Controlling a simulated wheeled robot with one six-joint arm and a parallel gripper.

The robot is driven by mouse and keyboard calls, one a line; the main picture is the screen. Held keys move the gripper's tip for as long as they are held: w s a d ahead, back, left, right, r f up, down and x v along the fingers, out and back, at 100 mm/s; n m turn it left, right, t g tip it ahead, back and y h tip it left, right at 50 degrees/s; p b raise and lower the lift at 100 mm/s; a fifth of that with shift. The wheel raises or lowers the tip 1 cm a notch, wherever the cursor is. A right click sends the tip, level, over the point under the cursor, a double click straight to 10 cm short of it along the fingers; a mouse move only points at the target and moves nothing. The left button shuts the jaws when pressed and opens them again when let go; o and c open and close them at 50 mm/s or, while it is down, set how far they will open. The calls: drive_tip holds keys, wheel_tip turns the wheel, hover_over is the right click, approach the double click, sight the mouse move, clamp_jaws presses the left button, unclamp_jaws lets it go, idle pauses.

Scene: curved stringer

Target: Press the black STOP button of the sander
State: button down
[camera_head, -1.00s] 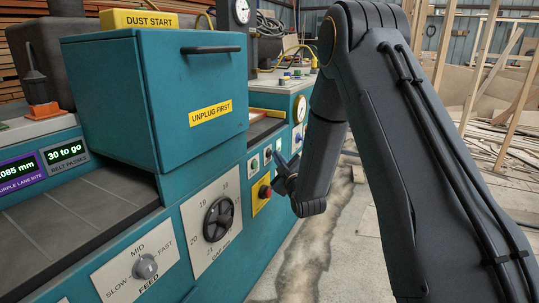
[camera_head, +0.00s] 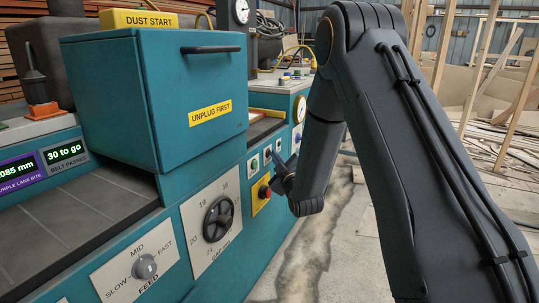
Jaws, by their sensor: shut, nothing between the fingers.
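The sander is the teal machine (camera_head: 285,217) on the left. Its small button plates sit low on the side, past the large dial. One plate carries a green button (camera_head: 254,164). The plate to its right carries a small dark button (camera_head: 267,154), which looks like the black STOP button; its label is too small to read. My gripper (camera_head: 277,170) is shut and empty, just right of and below that dark button in the picture. I cannot tell whether it touches the panel. Part of the panel behind the gripper is hidden.
A red mushroom button (camera_head: 264,191) on a yellow plate is close below-left of my gripper. The black handwheel dial (camera_head: 219,219) and the grey FEED knob (camera_head: 145,267) are nearer. A teal box (camera_head: 150,95) juts out above.

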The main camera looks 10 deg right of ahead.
drive_tip(key=shift+s+d, duration=0.5)
drive_tip(key=shift+d, duration=0.15)
drive_tip(key=s+d, duration=0.1)
drive_tip(key=d, duration=0.1)
drive_tip(key=s+d+p, duration=0.1)
drive_tip(key=s+d, duration=0.1)
idle(0.5)
idle(0.5)
